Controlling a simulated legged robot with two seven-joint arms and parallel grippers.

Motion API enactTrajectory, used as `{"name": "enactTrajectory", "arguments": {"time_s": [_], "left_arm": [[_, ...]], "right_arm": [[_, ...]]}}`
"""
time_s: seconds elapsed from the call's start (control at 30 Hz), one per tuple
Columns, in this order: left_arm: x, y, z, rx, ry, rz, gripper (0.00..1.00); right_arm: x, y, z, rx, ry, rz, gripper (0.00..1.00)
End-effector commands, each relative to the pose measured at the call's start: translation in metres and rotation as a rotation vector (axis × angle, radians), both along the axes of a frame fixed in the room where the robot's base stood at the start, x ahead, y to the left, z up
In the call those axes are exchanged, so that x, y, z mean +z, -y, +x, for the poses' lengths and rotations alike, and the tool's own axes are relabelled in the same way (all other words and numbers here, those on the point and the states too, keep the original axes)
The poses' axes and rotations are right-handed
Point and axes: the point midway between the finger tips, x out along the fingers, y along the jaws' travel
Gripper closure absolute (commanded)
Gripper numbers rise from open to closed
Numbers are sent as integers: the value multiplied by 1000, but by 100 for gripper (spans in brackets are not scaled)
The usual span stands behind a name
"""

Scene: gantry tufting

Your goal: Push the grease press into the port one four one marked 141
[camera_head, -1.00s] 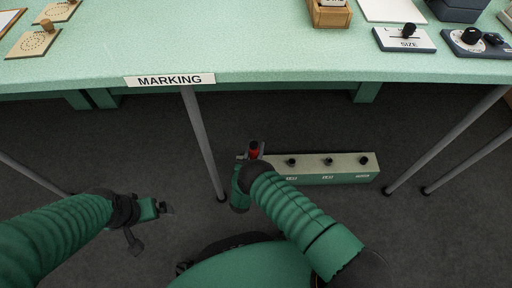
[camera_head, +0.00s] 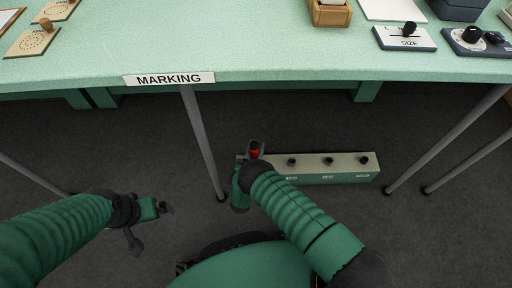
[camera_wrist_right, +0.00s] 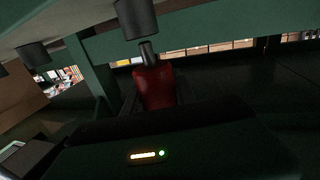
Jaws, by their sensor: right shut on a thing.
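The red grease press (camera_head: 254,151) is held in my right gripper (camera_head: 250,156), at the left end of a long green port box (camera_head: 325,179) on the floor under the table. In the right wrist view the red press (camera_wrist_right: 157,90) sits between the fingers. Its metal nozzle (camera_wrist_right: 148,53) points at a dark round port (camera_wrist_right: 137,18); tip and port meet in the picture, but I cannot tell whether they touch. Black ports such as the middle one (camera_head: 328,161) stand on the box top. The box labels are too small to read surely. My left gripper (camera_head: 160,208) hangs at left, away from the box.
The green table (camera_head: 290,60) with a MARKING sign (camera_head: 169,79) overhangs the far floor. A metal table leg (camera_head: 203,145) stands just left of my right gripper, and another (camera_head: 440,145) stands right of the box. Floor in front of the box's right part is clear.

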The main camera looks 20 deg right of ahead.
Motion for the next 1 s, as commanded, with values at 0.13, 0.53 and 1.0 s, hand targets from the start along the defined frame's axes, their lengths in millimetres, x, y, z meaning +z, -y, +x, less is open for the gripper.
{"name": "enactTrajectory", "arguments": {"time_s": [0.13,0.53,1.0], "left_arm": [[0,0,0,0,0,0,0],[-8,0,0,0,0,0,0],[-16,0,0,0,0,0,0]], "right_arm": [[0,0,0,0,1,-1,100],[-8,0,0,0,1,-1,100],[-17,0,0,0,1,-1,100]]}}
